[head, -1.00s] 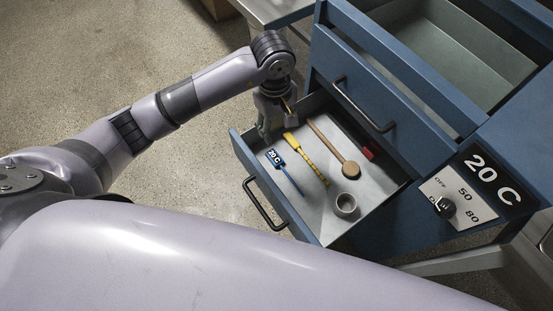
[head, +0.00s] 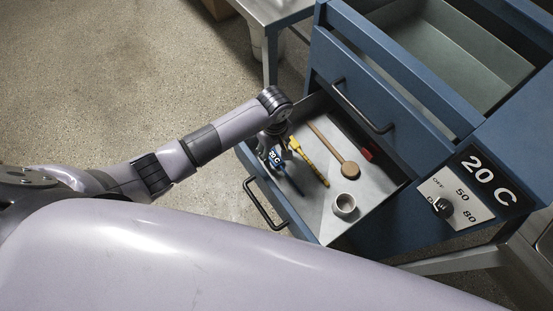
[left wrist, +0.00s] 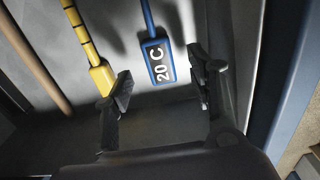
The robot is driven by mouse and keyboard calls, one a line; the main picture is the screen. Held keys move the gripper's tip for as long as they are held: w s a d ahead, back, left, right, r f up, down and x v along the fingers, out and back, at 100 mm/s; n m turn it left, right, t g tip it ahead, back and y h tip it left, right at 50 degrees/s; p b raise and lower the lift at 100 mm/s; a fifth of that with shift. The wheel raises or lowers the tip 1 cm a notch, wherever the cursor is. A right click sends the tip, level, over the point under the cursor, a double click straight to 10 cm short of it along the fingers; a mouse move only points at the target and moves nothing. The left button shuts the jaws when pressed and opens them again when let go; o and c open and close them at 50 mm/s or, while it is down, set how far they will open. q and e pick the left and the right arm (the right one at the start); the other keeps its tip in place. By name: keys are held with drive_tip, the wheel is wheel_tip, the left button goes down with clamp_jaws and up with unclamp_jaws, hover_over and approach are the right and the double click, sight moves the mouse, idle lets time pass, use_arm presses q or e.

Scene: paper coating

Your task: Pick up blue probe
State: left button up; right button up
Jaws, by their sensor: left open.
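The blue probe (head: 288,178) lies in the open drawer (head: 375,205), its head marked "20 C". In the left wrist view the probe (left wrist: 157,62) shows its labelled head between the two fingers and a thin blue stem running up and away. My left gripper (head: 276,155) is over the drawer's left end at the probe's head, which it partly covers in the head view. In the left wrist view the gripper (left wrist: 162,88) is open, with the fingers apart and no contact with the probe that I can make out. My right gripper is out of view.
A yellow banded tool (head: 312,163) lies close beside the probe, near one finger. A wooden spoon-like tool (head: 333,147), a red-ended tool (head: 365,154) and a small metal cup (head: 344,205) share the drawer. The drawer's front handle (head: 262,205) stands outside.

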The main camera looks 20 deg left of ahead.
sight(275, 158)
use_arm(q)
wheel_tip(275, 158, down, 3)
drive_tip(key=shift+f, duration=0.2)
drive_tip(key=c, duration=1.1)
